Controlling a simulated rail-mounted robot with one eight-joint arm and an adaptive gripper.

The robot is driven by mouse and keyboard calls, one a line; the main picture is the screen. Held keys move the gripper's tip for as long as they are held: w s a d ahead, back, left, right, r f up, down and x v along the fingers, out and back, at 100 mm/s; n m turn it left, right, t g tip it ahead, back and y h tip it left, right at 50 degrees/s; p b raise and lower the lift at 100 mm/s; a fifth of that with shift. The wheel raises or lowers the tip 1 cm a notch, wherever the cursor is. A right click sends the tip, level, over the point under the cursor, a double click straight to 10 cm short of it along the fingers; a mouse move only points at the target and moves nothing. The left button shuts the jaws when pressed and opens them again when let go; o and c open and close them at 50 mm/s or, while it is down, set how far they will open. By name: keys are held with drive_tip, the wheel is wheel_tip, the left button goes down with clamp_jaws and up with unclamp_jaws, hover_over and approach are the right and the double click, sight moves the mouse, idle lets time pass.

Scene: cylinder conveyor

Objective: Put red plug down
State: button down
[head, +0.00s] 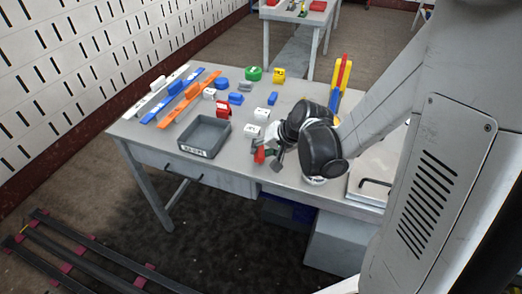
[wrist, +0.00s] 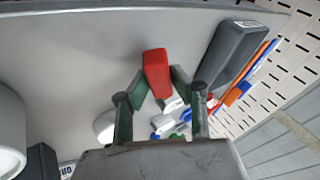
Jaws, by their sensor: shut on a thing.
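The red plug (wrist: 157,72) is held between the two fingertips of my gripper (wrist: 158,88) in the wrist view. In the head view the red plug (head: 259,155) shows at the tip of my gripper (head: 268,153), over the front part of the grey table (head: 250,175), right of the dark grey tray. My gripper is shut on it. The gap between the plug and the tabletop is hard to judge. The arm's black joints hide part of the table behind the gripper.
The dark grey tray (head: 205,137) looks empty and stands at the table's front; it also shows in the wrist view (wrist: 232,52). A red block (head: 223,109), white blocks (head: 252,131), blue blocks (head: 236,99) and long coloured strips (head: 187,97) lie behind. The front strip near the gripper looks clear.

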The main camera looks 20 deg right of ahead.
drive_tip(key=c, duration=1.5)
unclamp_jaws()
drive_tip(key=shift+r+p, duration=0.8)
drive_tip(key=shift+p, duration=0.05)
drive_tip(key=p+v, duration=0.2)
drive_tip(key=v, duration=1)
drive_tip(key=s+a+r+n+h, duration=0.1)
drive_tip(key=s+r, duration=0.2)
drive_tip(key=s, duration=0.1)
drive_tip(key=s+a+r+n+h, duration=0.1)
drive_tip(key=s+r+n, duration=0.1)
drive_tip(key=s+r, duration=0.1)
drive_tip(key=s+a+r+n+t+h, duration=0.1)
drive_tip(key=s+r+h, duration=0.1)
drive_tip(key=s, duration=0.2)
drive_tip(key=shift+s+a+r+n, duration=0.3)
drive_tip(key=shift+a+r, duration=0.1)
wheel_tip(320, 180, up, 13)
drive_tip(key=p, duration=1.2)
